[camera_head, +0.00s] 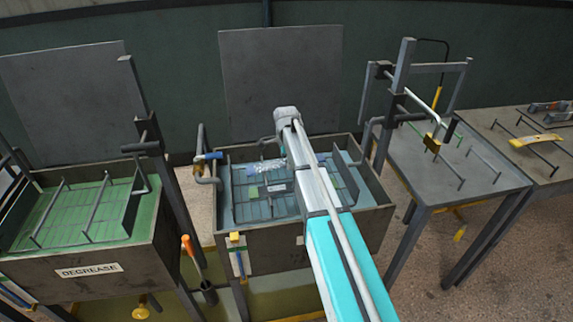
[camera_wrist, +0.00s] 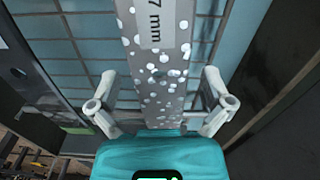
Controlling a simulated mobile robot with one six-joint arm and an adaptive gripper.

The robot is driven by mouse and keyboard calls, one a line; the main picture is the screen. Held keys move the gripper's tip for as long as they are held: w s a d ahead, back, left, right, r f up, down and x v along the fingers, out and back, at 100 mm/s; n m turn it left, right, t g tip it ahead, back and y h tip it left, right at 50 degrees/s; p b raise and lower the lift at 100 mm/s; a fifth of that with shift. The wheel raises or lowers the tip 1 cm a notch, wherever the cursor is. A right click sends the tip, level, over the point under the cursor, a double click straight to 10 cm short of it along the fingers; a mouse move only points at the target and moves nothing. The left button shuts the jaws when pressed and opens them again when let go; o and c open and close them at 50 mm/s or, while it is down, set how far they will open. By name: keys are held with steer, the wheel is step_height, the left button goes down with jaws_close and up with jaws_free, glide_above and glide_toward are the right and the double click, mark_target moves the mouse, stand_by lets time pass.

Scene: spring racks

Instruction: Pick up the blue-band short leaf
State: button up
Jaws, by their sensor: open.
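In the wrist view a grey flat leaf (camera_wrist: 160,75) covered in white spots lies lengthwise between my fingers, with a pale label ending in "7 mm". I see no blue band on the part in view, so I cannot tell whether it is the blue-band short leaf. My gripper (camera_wrist: 160,92) is open, one finger on each side of the leaf; contact is not clear. In the head view a pale speckled piece (camera_head: 266,166) shows in the middle tank (camera_head: 262,262), beneath my arm, which hides part of the tank.
A tank with green liquid, marked "DEGREASE" (camera_head: 88,271), stands at the left. Dark upright posts (camera_head: 170,180) stand between the tanks. At the right are a grey table (camera_head: 430,180) with a frame and another bearing a yellow curved leaf (camera_head: 536,140). Tank walls surround my reach.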

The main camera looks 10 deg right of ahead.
mark_target(286, 161)
steer(key=c, duration=1.3)
steer(key=shift+o, duration=0.2)
steer(key=shift+r, duration=0.1)
step_height(286, 161, up, 3)
steer(key=p, duration=0.3)
steer(key=s+a+r+p, duration=0.3)
steer(key=s+r+p, duration=0.6)
steer(key=s, duration=0.4)
steer(key=shift+s+a+r+p, duration=0.3)
steer(key=shift+r+p, duration=0.1)
steer(key=shift+p, duration=0.1)
